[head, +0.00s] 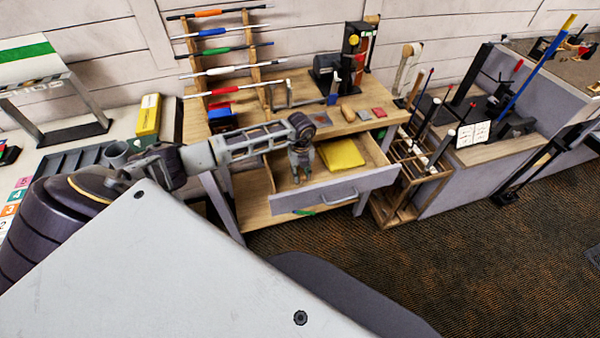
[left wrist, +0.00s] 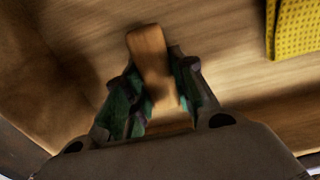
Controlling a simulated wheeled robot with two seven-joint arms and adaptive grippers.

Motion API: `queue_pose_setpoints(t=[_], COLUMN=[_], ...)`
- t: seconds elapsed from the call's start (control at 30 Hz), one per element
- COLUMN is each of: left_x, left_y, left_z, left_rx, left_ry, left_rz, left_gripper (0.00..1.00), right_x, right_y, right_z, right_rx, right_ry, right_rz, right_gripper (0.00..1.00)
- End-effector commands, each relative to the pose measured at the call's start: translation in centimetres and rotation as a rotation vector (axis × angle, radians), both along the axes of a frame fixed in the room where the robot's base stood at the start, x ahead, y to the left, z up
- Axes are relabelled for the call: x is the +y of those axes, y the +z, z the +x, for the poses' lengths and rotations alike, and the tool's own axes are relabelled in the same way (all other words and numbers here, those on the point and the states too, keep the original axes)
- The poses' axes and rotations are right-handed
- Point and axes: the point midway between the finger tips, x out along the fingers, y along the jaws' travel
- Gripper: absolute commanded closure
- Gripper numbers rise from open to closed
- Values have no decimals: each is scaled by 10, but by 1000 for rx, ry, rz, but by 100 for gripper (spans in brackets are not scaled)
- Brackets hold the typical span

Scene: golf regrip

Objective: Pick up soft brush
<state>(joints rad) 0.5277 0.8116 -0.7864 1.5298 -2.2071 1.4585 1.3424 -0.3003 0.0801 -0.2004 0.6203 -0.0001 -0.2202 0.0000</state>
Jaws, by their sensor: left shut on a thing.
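My left gripper (head: 297,178) reaches down into the open drawer (head: 335,189) of the wooden workbench. In the left wrist view its green-padded fingers are shut on a light wooden piece (left wrist: 149,52), which appears to be the soft brush's handle. It stands out beyond the fingertips, over the blurred wooden drawer floor. No bristles show, and I cannot tell whether the brush touches the floor. In the head view the brush is too small or hidden to make out. My right gripper is not in view.
A yellow cloth (head: 341,153) lies in the drawer to the right of my gripper; its dotted corner shows in the left wrist view (left wrist: 297,28). The bench top (head: 285,121) above holds tools and a shaft rack. A club stand (head: 411,178) is close to the drawer's right.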

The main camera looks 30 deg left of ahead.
Motion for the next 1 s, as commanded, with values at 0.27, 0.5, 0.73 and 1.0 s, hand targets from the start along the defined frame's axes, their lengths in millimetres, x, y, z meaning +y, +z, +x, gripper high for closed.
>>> queue_pose_setpoints(t=[0.27,0.5,0.73,1.0], left_x=[0,1,1,1], left_y=[0,10,38,77], left_z=[0,1,1,1], left_rx=[-1,-3,-3,-2], left_ry=[0,1,0,0], left_rz=[1,0,1,1], left_gripper=[100,100,100,100], right_x=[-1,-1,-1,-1], right_y=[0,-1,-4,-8], right_z=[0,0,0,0], right_rx=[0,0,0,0], right_ry=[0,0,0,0], right_rz=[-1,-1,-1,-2], right_gripper=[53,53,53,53])
